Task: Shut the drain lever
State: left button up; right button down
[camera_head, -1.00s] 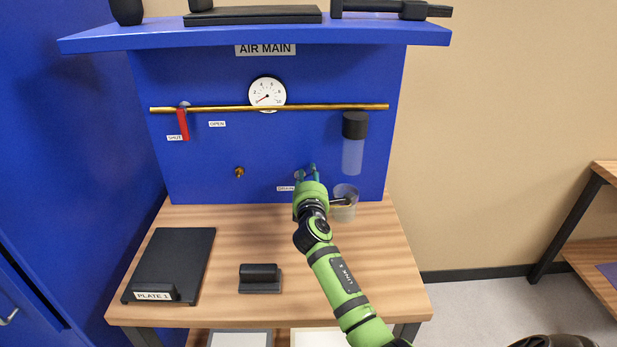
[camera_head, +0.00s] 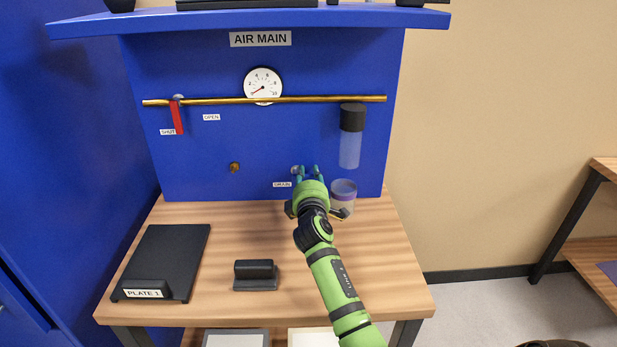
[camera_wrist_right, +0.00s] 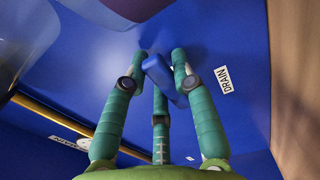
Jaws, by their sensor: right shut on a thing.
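The blue drain lever (camera_wrist_right: 166,80) shows between my right gripper's green fingers in the right wrist view, close to the blue panel. Its round grey hub (camera_head: 296,170) is just visible beside the fingers in the head view. The white DRAIN label (camera_head: 282,184) is left of it, and in the wrist view the label (camera_wrist_right: 225,81) is right of the fingers. My right gripper (camera_head: 307,170) is shut on the lever at the panel. The gripper hides most of the lever in the head view. My left gripper is not in view.
A clear jar (camera_head: 343,193) stands on the bench (camera_head: 220,215) just right of my right gripper. A black-capped clear cylinder (camera_head: 350,148) hangs above it from the brass pipe (camera_head: 220,101). A red lever (camera_head: 177,117) hangs near SHUT. A black plate (camera_head: 165,255) and black block (camera_head: 255,274) lie in front.

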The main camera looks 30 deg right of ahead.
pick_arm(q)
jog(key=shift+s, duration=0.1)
pick_arm(e)
jog(key=c, duration=1)
grip_release()
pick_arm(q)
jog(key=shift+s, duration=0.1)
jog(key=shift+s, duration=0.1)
pick_arm(e)
jog(key=shift+s, duration=0.1)
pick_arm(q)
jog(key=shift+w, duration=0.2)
pick_arm(e)
jog(key=v, duration=1.2)
jog(key=shift+d, duration=0.1)
